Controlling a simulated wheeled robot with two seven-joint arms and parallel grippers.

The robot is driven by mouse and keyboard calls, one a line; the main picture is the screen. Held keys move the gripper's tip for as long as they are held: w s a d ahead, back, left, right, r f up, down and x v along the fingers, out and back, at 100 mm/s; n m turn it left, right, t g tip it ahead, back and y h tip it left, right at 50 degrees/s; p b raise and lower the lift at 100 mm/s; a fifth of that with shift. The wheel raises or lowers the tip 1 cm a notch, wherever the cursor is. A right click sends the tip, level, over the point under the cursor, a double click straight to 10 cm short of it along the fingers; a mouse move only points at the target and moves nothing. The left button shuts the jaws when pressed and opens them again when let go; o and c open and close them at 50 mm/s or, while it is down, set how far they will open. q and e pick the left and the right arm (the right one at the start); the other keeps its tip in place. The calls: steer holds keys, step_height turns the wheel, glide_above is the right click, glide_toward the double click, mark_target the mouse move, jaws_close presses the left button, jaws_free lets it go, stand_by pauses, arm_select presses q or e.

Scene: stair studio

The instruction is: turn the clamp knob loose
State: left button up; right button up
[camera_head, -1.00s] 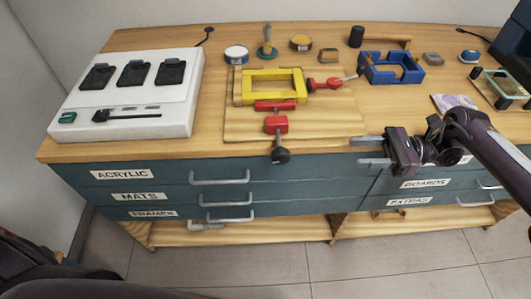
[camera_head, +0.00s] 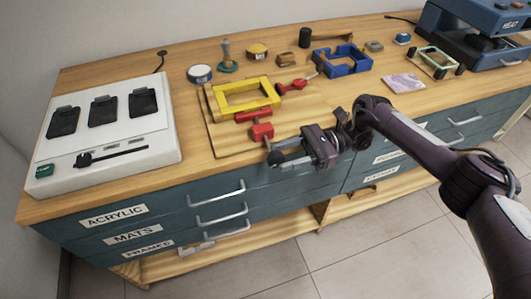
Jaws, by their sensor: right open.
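The red clamp (camera_head: 262,131) sits at the front edge of the wooden board, in front of the yellow frame (camera_head: 247,97). Its dark screw runs toward the bench's front edge. The knob at the screw's end is mostly hidden near my fingertips. My right gripper (camera_head: 276,154) is open at the bench's front edge, its fingers pointing left at the screw's end. I cannot tell whether the fingers touch the knob or stand around it. My left gripper is not in view.
A white control box (camera_head: 108,144) with several dark pads stands at the left. A red-handled tool (camera_head: 293,86) lies beside the yellow frame. A blue frame (camera_head: 342,62) and small tins are at the back. Drawer handles (camera_head: 216,191) stick out below the bench edge.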

mark_target(268, 160)
steer(key=p+x, duration=0.1)
steer(key=x, duration=0.3)
steer(key=shift+r+p, duration=0.2)
steer(key=shift+p, duration=0.15)
steer(key=shift+s+a, duration=0.1)
steer(key=shift+a, duration=0.15)
steer(key=shift+a+f, duration=0.1)
steer(key=shift+f, duration=0.05)
steer(key=shift+c, duration=0.2)
steer(key=shift+a+f, duration=0.1)
steer(key=c, duration=0.7)
steer(key=shift+c, duration=0.2)
